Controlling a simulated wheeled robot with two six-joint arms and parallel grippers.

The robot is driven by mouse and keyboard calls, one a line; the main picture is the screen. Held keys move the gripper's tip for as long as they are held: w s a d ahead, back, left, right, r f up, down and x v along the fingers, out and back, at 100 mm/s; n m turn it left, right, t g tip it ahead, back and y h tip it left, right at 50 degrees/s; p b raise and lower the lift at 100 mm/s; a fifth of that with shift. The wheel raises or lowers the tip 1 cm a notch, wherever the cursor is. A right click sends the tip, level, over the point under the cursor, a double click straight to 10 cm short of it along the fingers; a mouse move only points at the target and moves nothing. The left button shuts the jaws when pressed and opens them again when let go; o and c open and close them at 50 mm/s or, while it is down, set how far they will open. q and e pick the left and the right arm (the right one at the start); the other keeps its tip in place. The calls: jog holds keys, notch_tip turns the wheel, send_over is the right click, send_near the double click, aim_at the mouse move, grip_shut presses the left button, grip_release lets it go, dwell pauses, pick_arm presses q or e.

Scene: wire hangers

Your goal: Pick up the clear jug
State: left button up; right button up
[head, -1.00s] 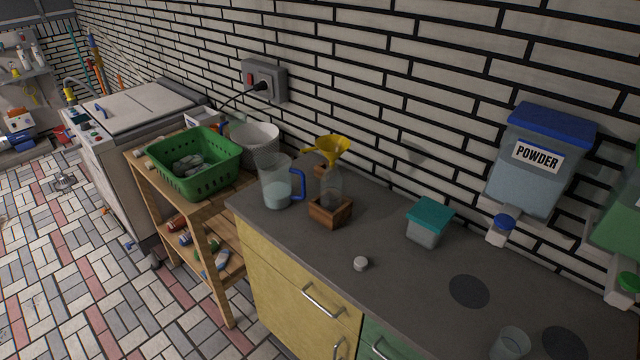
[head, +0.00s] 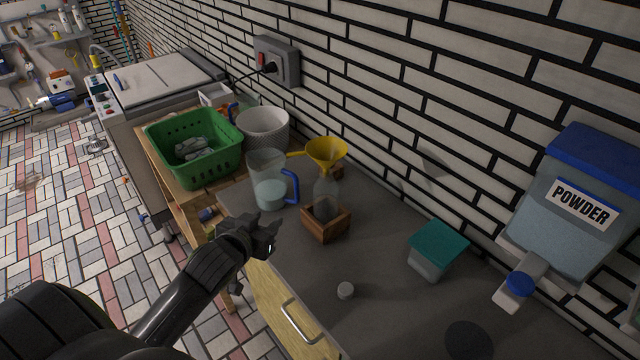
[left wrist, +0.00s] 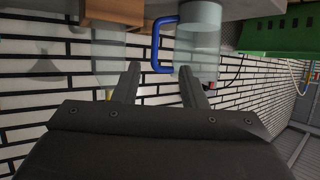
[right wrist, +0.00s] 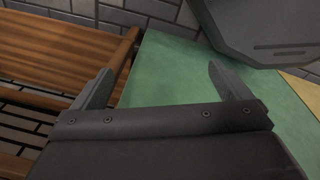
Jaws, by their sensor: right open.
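The clear jug (head: 264,173) stands upright on the grey counter at its left end, with pale liquid inside and a blue handle (head: 293,187) on its right side. My left gripper (head: 265,240) is in front of the jug and apart from it. In the left wrist view the picture is upside down; the left gripper (left wrist: 158,67) is open and empty, with the jug (left wrist: 200,45) and its blue handle (left wrist: 156,45) beyond the fingertips. My right gripper (right wrist: 161,78) is open and empty in the right wrist view, facing a green panel; it is outside the head view.
A wooden block holder (head: 326,224) with a clear bottle and yellow funnel (head: 327,152) stands just right of the jug. A green basket (head: 190,165) and white bin (head: 265,128) are to the left and behind.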

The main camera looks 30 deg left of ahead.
pick_arm(q)
jog(key=p, duration=0.2)
send_near(295, 192)
jog(key=x, duration=0.5)
jog(key=shift+w+d+f, duration=0.15)
jog(key=shift+w+f, duration=0.05)
jog(key=shift+f, duration=0.1)
jog(key=shift+w+f, duration=0.15)
jog(key=shift+w, duration=0.45)
jog(key=x, duration=0.1)
jog(key=p+x, duration=0.1)
jog(key=x, duration=0.1)
jog(key=shift+a, duration=0.25)
jog(key=shift+w+f, duration=0.15)
jog(key=shift+w, duration=0.3)
grip_shut()
